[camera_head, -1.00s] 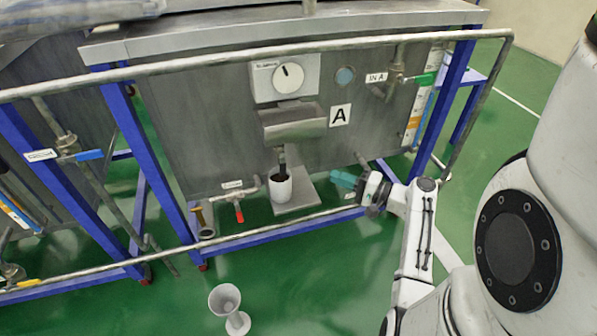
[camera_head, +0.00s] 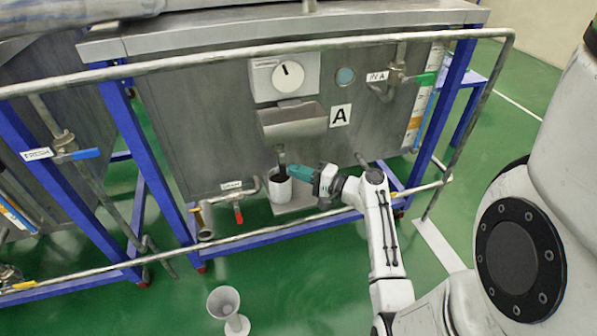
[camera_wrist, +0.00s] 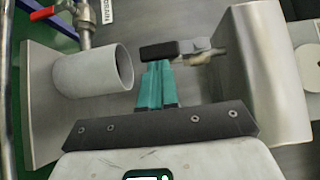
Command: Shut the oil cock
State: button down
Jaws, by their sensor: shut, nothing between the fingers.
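The oil cock, a small metal tap with a black handle (camera_head: 282,158), hangs below the metal box on the front of tank A, above a white cup (camera_head: 278,191). In the wrist view its black handle (camera_wrist: 160,51) lies just past my fingertips, with its grey metal body to the right. My gripper (camera_head: 291,173) has teal fingers, pressed together and empty. They point left in the head view, just right of the handle and above the cup's rim. In the wrist view the fingertips (camera_wrist: 158,65) are close against the handle; I cannot tell whether they touch.
The cup stands on a metal plate (camera_wrist: 40,100). A drain valve with a red handle (camera_head: 238,214) is to the left. A horizontal rail (camera_head: 330,216) crosses low in front of the tank, and another (camera_head: 200,61) crosses higher. A pale goblet-shaped stand (camera_head: 224,302) is on the green floor.

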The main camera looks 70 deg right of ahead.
jog(key=shift+f, duration=0.1)
jog(key=shift+w+a+f+m+t+b, duration=0.1)
jog(key=shift+m+t+b, duration=0.2)
jog(key=shift+b, duration=0.15)
